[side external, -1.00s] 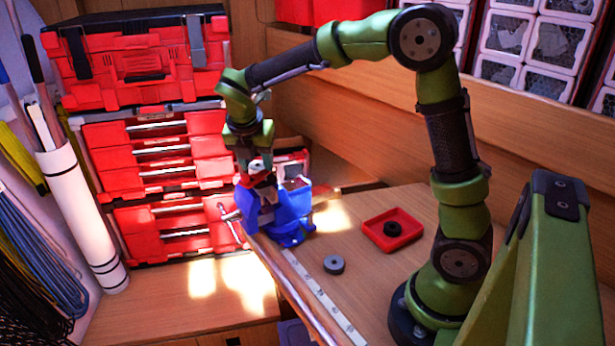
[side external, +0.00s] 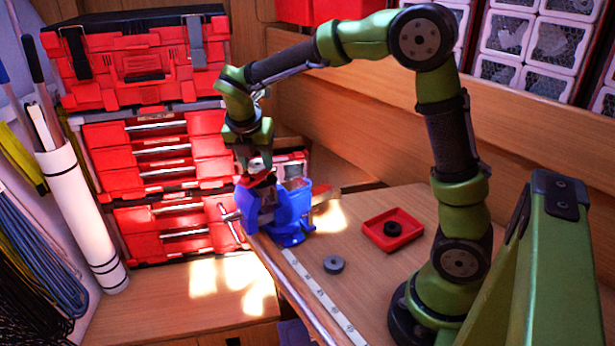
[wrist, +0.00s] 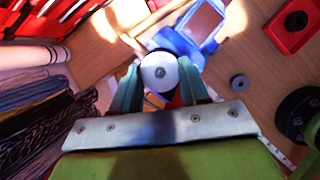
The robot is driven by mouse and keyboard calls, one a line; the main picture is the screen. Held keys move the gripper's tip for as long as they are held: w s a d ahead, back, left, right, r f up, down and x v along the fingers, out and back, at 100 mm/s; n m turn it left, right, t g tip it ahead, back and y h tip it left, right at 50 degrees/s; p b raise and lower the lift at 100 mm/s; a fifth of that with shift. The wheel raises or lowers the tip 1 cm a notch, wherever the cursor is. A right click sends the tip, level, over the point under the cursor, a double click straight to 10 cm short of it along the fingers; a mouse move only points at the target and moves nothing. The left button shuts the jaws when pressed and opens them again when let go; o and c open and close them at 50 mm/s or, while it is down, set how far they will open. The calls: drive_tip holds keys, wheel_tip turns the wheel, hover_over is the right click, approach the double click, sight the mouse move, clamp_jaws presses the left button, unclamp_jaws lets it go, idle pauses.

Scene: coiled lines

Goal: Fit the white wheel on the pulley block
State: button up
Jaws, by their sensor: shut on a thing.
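The white wheel (wrist: 160,72) is between the two fingers of my gripper (wrist: 161,84), which is shut on it. In the wrist view its round face and dark centre hole show. In the side view my gripper (side external: 257,168) is low over the blue vise (side external: 290,215) at the bench edge, and the wheel is hard to make out there. A red part (side external: 262,181), probably the pulley block, sits at the vise just under my fingertips. In the wrist view the wheel and fingers hide most of it. I cannot tell whether the wheel touches it.
A grey wheel (side external: 333,264) lies on the bench. A black wheel (side external: 392,229) lies in a red tray (side external: 415,234). Red drawers (side external: 160,150) stand behind the vise. A white roll (side external: 80,215) and coiled lines (side external: 35,265) are at the left. The bench between vise and tray is clear.

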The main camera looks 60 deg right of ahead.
drive_tip(key=shift+f, duration=0.15)
idle(0.3)
drive_tip(key=shift+r, duration=0.3)
idle(0.5)
drive_tip(key=shift+a+f, duration=0.2)
idle(0.6)
drive_tip(key=shift+r, duration=0.3)
idle(0.3)
drive_tip(key=shift+s+d, duration=0.1)
idle(0.6)
drive_tip(key=shift+f, duration=0.25)
drive_tip(key=shift+f, duration=0.25)
drive_tip(key=shift+r, duration=0.1)
drive_tip(key=shift+r, duration=0.2)
